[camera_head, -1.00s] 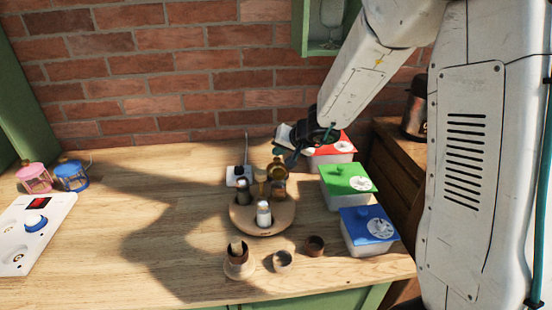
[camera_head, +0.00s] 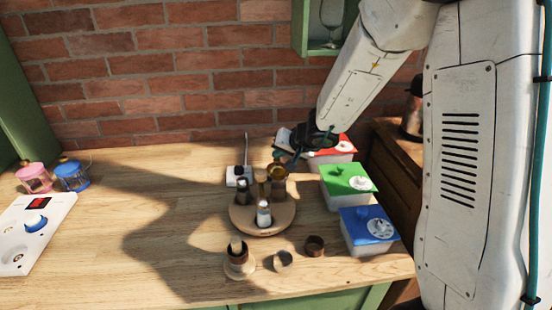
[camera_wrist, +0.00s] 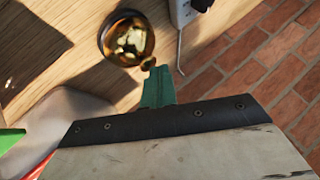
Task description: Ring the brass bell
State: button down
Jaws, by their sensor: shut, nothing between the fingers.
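The brass bell (camera_head: 278,172) is a small round golden piece behind the round wooden stand, at table height or a little above. In the wrist view the bell (camera_wrist: 127,38) shows as a dark-rimmed bowl with a shiny golden inside. A small brown knob (camera_wrist: 148,63) sits at its lower right edge. My gripper (camera_head: 283,154) is just above and behind the bell. In the wrist view its green fingers (camera_wrist: 159,74) are shut and empty, with their tips close to the knob; I cannot tell if they touch.
The round wooden stand (camera_head: 240,222) holds several small bottles. Red (camera_head: 333,146), green (camera_head: 347,178) and blue (camera_head: 368,220) lidded boxes line the right side. Small cups stand in front.

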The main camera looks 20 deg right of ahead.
aim_at(279, 161)
jog(key=shift+r, duration=0.55)
jog(key=shift+r, duration=0.1)
jog(key=shift+r, duration=2.9)
jog(key=s+a+r+n+g+y, duration=0.1)
jog(key=s+a+r+n+g, duration=0.3)
jog(key=s, duration=0.6)
jog(key=s+a+r+n+y, duration=0.1)
jog(key=s+a+r, duration=0.1)
jog(key=s+r, duration=0.5)
jog(key=s+d+f+g+h, duration=0.1)
jog(key=s+d+h, duration=0.2)
jog(key=s, duration=0.8)
jog(key=s+d+f+g+h, duration=0.1)
jog(key=s+d, duration=0.4)
jog(key=s, duration=0.6)
jog(key=shift+d+f+m+g+h, duration=0.25)
jog(key=shift+f+m+g+h, duration=0.2)
jog(key=shift+h, duration=0.45)
